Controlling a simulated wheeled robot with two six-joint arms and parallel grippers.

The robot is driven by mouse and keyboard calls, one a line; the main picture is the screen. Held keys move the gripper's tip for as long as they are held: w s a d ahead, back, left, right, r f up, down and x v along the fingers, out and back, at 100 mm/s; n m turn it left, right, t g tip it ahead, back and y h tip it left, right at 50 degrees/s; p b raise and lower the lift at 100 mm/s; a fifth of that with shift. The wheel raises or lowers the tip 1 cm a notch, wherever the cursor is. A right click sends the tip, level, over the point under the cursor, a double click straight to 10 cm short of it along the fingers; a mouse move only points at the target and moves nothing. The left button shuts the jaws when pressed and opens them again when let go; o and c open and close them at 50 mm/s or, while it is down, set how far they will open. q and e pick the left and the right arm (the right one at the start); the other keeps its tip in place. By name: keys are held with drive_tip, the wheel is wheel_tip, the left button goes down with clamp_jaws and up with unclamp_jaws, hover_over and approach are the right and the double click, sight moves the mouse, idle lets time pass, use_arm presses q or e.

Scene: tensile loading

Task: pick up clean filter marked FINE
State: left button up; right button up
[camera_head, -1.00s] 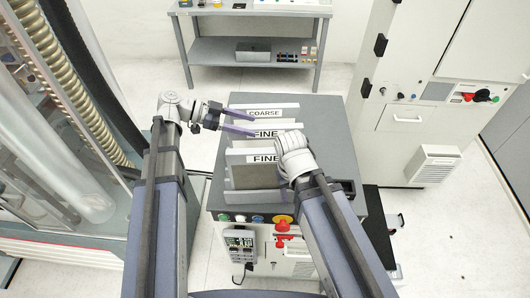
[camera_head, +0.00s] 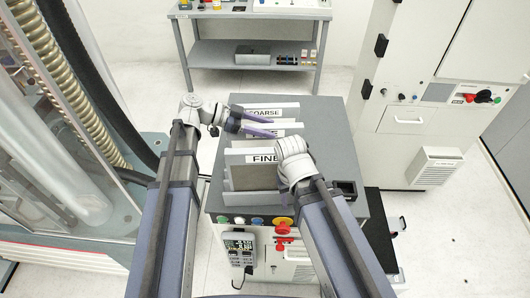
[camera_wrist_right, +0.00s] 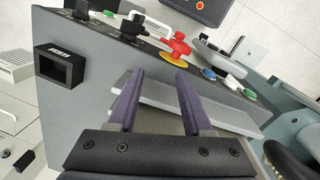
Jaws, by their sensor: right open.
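Several upright filter panels stand in a row on the grey cart top. The rear one is labelled COARSE (camera_head: 263,107). Behind the front one is a middle filter (camera_head: 290,129), its label mostly covered by my left gripper; it read FINE earlier. The front filter, labelled FINE (camera_head: 253,179), has a grey-brown face. My left gripper (camera_head: 272,128) is open, its purple fingers over the middle filter and the COARSE label; contact cannot be told. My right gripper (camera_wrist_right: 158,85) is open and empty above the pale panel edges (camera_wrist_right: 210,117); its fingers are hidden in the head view.
The cart top (camera_head: 330,130) is clear to the right of the filters. A small black holder (camera_head: 344,188) sits at its right edge. A red emergency button (camera_wrist_right: 176,47) and coloured buttons line the front. A cabinet stands right, a bench (camera_head: 250,12) behind, a glazed machine left.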

use_arm(q)
clamp_jaws()
idle(1.1)
